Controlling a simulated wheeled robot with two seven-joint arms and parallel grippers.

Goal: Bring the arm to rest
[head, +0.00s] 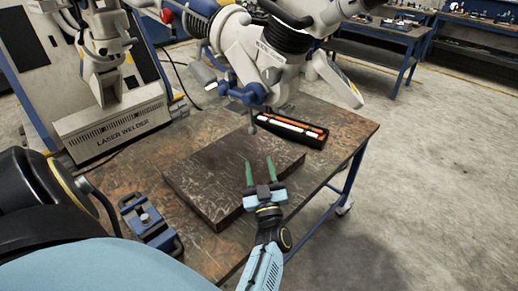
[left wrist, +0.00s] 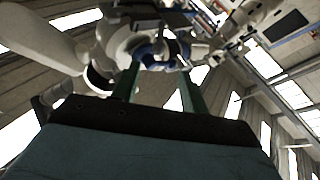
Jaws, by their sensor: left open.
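The arm's white body also shows in the left wrist view (left wrist: 125,40), beyond the fingers. My left gripper (head: 259,163) has two green fingers spread apart and empty. It is in front of and below the microscope head, over the dark slab, and touches nothing that I can make out. The fingers also show in the left wrist view (left wrist: 158,85). My right gripper is not in view.
The table (head: 345,125) carries a dark slab (head: 215,185), a black tray with orange and white sticks (head: 292,130) and a blue clamp block (head: 150,222). A laser welder (head: 112,125) stands at left. Open floor lies right; workbenches stand behind.

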